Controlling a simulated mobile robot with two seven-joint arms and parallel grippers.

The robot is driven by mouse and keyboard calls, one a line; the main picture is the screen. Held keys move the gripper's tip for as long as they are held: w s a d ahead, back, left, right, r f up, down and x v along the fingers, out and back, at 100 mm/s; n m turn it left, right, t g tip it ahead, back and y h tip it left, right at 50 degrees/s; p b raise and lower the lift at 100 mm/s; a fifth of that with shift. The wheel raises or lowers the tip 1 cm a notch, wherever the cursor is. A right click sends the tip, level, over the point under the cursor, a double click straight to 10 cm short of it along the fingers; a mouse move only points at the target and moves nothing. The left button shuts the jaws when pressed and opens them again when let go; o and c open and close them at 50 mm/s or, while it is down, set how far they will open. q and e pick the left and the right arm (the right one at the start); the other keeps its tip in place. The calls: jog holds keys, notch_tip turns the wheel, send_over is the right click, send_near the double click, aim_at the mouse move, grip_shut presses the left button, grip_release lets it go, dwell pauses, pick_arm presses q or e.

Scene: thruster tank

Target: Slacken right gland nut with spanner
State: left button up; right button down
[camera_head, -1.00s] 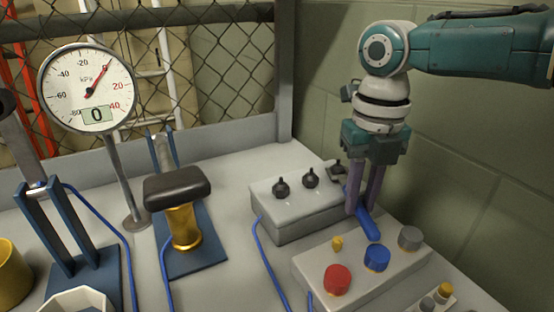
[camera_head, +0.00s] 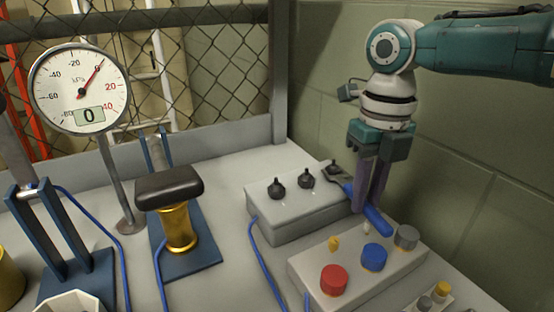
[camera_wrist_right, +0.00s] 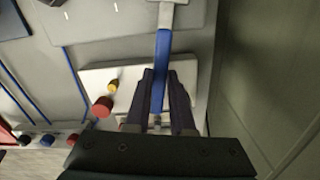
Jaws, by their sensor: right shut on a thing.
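My right gripper (camera_head: 370,212) points down at the right of the bench, shut on a spanner with a blue handle (camera_head: 378,221). In the right wrist view the blue handle (camera_wrist_right: 162,72) runs between the fingers, and its silver metal end (camera_wrist_right: 168,17) points away from the gripper. In the head view the metal end lies by the right one of the black knob-like fittings (camera_head: 333,167) on a grey box (camera_head: 300,222). I cannot tell whether it touches that fitting, or which part is the right gland nut. My left gripper is not in view.
A control box (camera_head: 318,285) with a red button (camera_head: 334,280), a blue button (camera_head: 374,256) and a grey knob (camera_head: 406,237) sits close to my right gripper. A round gauge (camera_head: 80,90) reads 0. A wall stands close on the right.

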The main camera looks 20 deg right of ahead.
jog(key=shift+d, duration=0.1)
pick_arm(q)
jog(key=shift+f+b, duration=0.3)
pick_arm(e)
jog(key=shift+d+n, duration=0.3)
jog(key=shift+n, duration=0.1)
jog(key=shift+d+n, duration=0.25)
jog(key=shift+n, duration=0.05)
pick_arm(q)
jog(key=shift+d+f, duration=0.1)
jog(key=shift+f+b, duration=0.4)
jog(key=shift+b, duration=0.1)
pick_arm(e)
jog(key=shift+d+f, duration=0.1)
jog(key=shift+d, duration=0.1)
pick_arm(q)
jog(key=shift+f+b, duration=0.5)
pick_arm(e)
jog(key=shift+d+n, duration=0.35)
jog(key=shift+n, duration=0.15)
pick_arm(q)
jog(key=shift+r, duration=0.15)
pick_arm(e)
jog(key=shift+r, duration=0.25)
